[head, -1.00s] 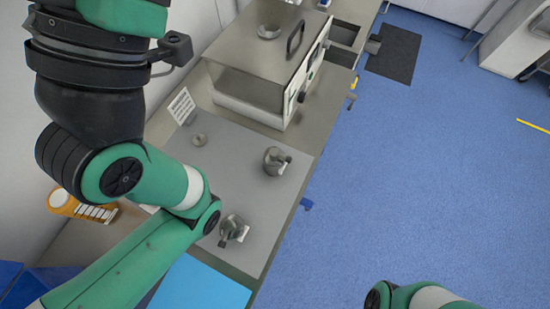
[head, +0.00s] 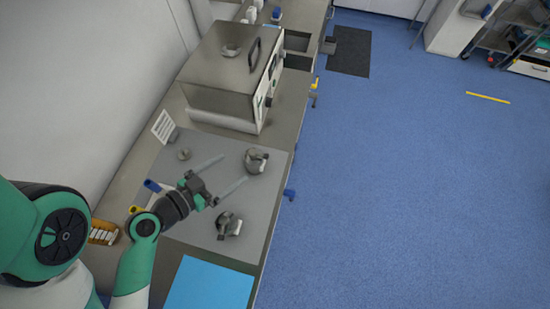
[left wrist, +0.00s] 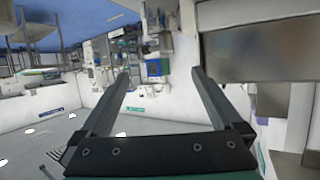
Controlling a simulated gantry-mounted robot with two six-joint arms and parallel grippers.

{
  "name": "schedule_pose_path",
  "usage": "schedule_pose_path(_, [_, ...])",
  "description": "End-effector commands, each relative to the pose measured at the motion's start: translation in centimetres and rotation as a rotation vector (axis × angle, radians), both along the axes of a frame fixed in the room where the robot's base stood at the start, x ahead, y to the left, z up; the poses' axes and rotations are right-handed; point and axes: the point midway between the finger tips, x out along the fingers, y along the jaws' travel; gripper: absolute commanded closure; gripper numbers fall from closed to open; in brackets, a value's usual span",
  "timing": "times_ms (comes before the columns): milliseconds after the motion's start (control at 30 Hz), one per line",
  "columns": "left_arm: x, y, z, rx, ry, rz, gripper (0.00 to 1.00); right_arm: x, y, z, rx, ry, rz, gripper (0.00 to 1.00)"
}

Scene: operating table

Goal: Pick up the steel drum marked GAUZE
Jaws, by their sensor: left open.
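Two small grey metal drum-like things are on the grey mat (head: 215,145). The far drum (head: 256,160) is near the mat's right edge, and the near drum (head: 229,224) is closer to the front. No marking can be read on either, so I cannot tell which says GAUZE. My left gripper (head: 220,175) is over the mat, its fingers spread and empty. One finger points to the far drum's near side, apart or just short of it; I cannot tell which. The left wrist view shows the open fingers (left wrist: 160,100) with no drum between them. My right gripper is out of view.
A large steel box (head: 232,75) with a handle stands behind the mat. A small round grey piece (head: 183,155) and a white card (head: 163,127) are at the mat's back left. A blue sheet (head: 210,287) lies in front. Blue floor is open at right.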

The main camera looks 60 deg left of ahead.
Motion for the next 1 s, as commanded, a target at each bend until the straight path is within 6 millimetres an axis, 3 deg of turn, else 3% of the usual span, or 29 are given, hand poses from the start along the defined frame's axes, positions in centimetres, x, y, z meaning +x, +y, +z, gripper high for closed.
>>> schedule_pose_path(333, [0.1, -0.2, -0.5, -0.018, 0.014, 0.004, 0.00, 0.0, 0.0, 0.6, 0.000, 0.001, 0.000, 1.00])
schedule_pose_path(700, [4.5, 1.3, -2.3, -0.014, 0.005, 0.004, 0.00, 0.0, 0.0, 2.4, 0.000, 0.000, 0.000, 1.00])
schedule_pose_path(1000, [5.8, 1.7, -3.2, -0.014, 0.007, 0.006, 0.00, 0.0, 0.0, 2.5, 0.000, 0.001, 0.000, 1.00])
